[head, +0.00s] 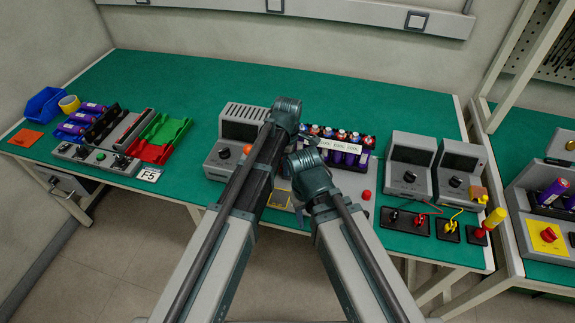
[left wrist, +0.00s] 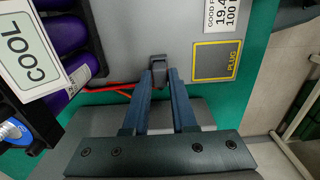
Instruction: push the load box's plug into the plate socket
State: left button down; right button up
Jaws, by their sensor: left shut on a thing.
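My left gripper (left wrist: 158,76) is shut on a small dark plug (left wrist: 158,62) in the left wrist view. The plug is between the fingertips, over a grey plate (left wrist: 135,25). A red cable (left wrist: 108,88) runs beside the fingers on the left. No socket opening shows, and I cannot tell whether the plug is seated or only above the plate. In the head view my arms hide most of this area; the square shows partly (head: 279,199).
A black holder with purple cells (head: 343,153) stands beside the plate. Grey boxes with dark screens stand to the left (head: 243,128) and right (head: 408,165). Leads and connectors lie on a black board (head: 405,221). Green bench mat is clear behind.

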pick_arm(q)
jog(key=shift+f, duration=0.4)
pick_arm(e)
jog(key=shift+f, duration=0.4)
pick_arm(q)
jog(key=c, duration=0.6)
grip_release()
jog(key=shift+r, duration=0.1)
jog(key=shift+c, duration=0.2)
pick_arm(e)
jog(key=shift+r, duration=0.1)
pick_arm(q)
notch_tip(320, 180, up, 6)
jog(key=p, duration=0.6)
jog(key=shift+r, duration=0.1)
pick_arm(e)
notch_tip(320, 180, up, 6)
